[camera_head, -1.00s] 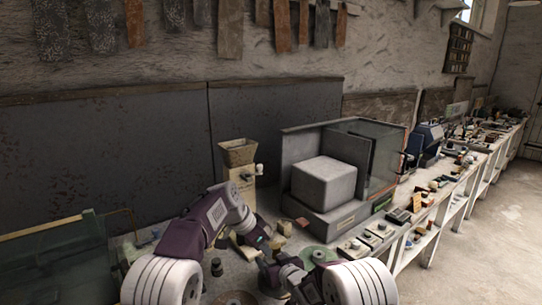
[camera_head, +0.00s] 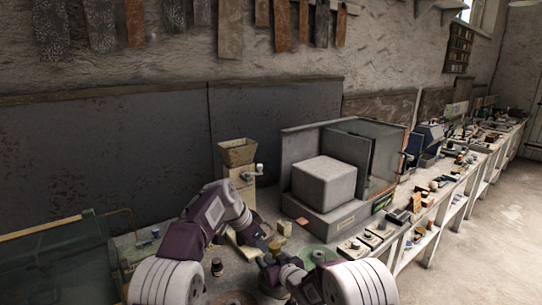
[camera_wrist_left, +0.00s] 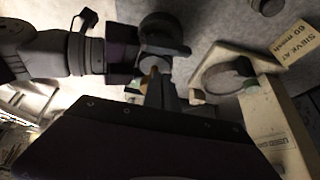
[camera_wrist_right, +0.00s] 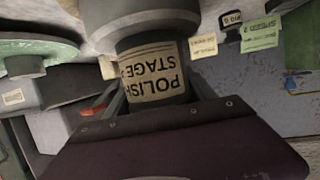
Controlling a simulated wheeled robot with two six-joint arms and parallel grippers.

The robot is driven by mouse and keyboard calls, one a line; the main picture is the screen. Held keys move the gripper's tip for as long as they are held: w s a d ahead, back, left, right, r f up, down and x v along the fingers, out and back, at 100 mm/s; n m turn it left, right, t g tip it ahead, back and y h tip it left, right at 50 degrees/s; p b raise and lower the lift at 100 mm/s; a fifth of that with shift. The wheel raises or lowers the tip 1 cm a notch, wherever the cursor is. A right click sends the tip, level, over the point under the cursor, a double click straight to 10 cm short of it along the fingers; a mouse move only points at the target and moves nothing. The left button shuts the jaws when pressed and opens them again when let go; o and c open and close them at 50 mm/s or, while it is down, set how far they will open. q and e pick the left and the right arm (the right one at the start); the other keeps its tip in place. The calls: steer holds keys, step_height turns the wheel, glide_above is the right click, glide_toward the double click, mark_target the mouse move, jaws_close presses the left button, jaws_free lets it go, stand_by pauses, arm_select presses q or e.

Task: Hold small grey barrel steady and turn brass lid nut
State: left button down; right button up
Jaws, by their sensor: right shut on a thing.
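The small grey barrel (camera_wrist_right: 152,75) fills the top middle of the right wrist view, with a cream "POLISH STAGE" label. My right gripper (camera_wrist_right: 158,92) is shut on it, one finger on each side of the label. In the head view the right gripper's arm largely hides the barrel. The brass lid nut (camera_head: 274,246) shows as a small yellowish spot at the tip of my left gripper (camera_head: 264,241). In the left wrist view the left fingers (camera_wrist_left: 162,88) are dark and close together near a yellowish bit; their grip is unclear.
A beige hopper device (camera_head: 240,170) stands behind my left arm. A grey block in a glass-sided cabinet (camera_head: 323,183) stands to the right. A green round plate (camera_head: 318,255) and a small dark bottle (camera_head: 216,267) are near my arms. A "SIEVE AT 60 mesh" card (camera_wrist_left: 293,43) lies close by.

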steer(key=shift+a, duration=0.1)
stand_by(0.3)
arm_select(q)
steer(key=shift+s+a, duration=0.15)
steer(key=shift+a, duration=0.2)
arm_select(e)
steer(key=o, duration=1.6)
steer(key=shift+v, duration=3.55)
steer(key=v, duration=1.2)
steer(key=shift+f, duration=0.1)
